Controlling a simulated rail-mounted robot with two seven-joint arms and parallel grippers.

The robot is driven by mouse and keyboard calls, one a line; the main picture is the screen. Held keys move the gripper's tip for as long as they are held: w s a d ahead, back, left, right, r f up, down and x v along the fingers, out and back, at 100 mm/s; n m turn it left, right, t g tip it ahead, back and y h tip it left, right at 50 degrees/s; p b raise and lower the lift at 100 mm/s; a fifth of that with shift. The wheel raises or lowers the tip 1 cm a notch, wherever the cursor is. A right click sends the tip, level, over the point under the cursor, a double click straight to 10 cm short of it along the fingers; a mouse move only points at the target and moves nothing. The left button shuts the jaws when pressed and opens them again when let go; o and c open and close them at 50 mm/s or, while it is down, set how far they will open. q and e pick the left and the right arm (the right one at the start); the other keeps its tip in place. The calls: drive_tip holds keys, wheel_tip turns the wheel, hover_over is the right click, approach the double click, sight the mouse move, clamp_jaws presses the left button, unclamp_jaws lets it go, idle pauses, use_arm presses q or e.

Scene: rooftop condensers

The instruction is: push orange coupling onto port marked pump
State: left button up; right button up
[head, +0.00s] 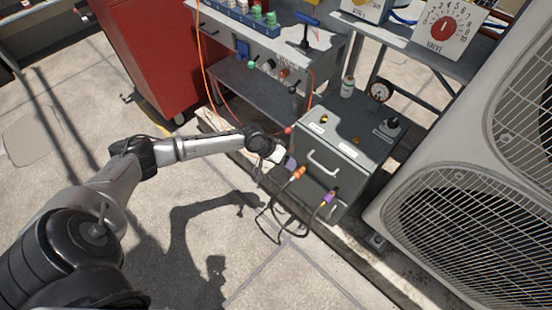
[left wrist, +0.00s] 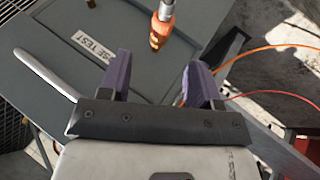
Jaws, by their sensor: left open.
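The orange coupling (head: 297,173) is at the near side of the grey box (head: 330,160), with a dark cable hanging from it. My left gripper (head: 287,163) is just left of it. In the left wrist view, my left gripper (left wrist: 161,70) is open, its two purple fingers apart with nothing between the tips. An orange ribbed piece with a metal end, seemingly the coupling (left wrist: 159,30), shows beyond the gap. I cannot tell whether it is seated on a port. No label reading pump is legible. My right gripper is out of view.
A purple coupling (head: 329,197) with a cable is right of the orange one. The box has a handle (head: 322,163) and a partly readable label (left wrist: 94,46) ending in TEST. A condenser (head: 470,150) stands right, a red cabinet (head: 155,50) behind left. Open paving lies in front.

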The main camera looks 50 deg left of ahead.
sight(296, 172)
use_arm(q)
drive_tip(key=b+x, duration=0.3)
drive_tip(key=x, duration=0.4)
drive_tip(key=shift+f, duration=0.15)
drive_tip(key=c, duration=0.9)
drive_tip(key=o, duration=0.3)
clamp_jaws()
